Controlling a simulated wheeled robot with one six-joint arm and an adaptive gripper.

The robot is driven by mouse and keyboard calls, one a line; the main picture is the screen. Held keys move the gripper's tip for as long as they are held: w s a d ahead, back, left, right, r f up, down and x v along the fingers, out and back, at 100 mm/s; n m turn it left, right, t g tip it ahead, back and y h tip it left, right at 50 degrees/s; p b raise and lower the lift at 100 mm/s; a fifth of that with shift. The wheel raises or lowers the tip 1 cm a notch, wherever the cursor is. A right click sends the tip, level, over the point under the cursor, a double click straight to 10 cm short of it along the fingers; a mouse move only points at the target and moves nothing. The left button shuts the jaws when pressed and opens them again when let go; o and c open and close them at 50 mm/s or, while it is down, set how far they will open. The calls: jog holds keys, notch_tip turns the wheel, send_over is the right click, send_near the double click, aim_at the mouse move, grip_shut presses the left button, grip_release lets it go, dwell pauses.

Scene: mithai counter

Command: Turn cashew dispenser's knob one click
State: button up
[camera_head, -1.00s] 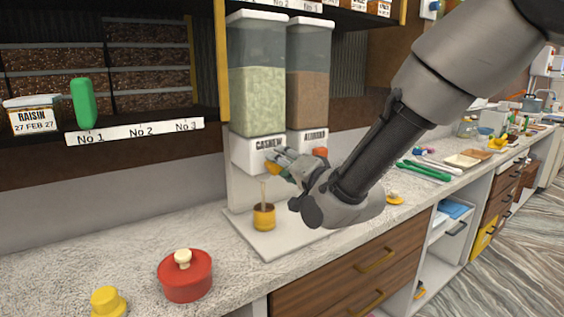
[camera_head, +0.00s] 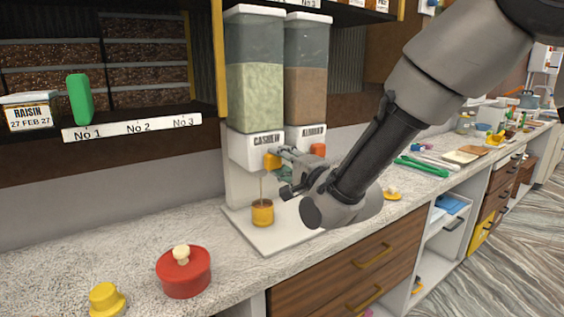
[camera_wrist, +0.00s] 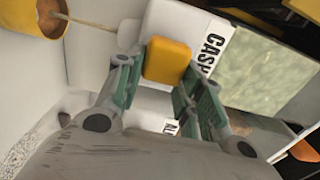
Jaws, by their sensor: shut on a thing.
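The cashew dispenser (camera_head: 255,92) stands left of the almond one, with pale green contents and a white base labelled CASHEW. Its yellow knob (camera_head: 272,161) is on the base's front; it also shows in the wrist view (camera_wrist: 167,61). My gripper (camera_head: 279,159) is at the knob, shut on it, with one finger on each side in the wrist view (camera_wrist: 160,72). A small yellow-brown pot (camera_head: 262,214) stands below on the white stand. A thin pale line runs between pot and dispenser; I cannot tell whether it is a stick or a falling stream.
The almond dispenser (camera_head: 306,75) with its orange knob (camera_head: 318,150) is close on the right. A red lidded pot (camera_head: 184,275) and a yellow object (camera_head: 106,299) are on the counter's front left. A shelf (camera_head: 130,132) with a green object (camera_head: 79,98) is left.

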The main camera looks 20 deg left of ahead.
dwell(0.3)
jog(key=o, duration=1)
jog(key=shift+d, duration=0.1)
jog(key=v, duration=1.2)
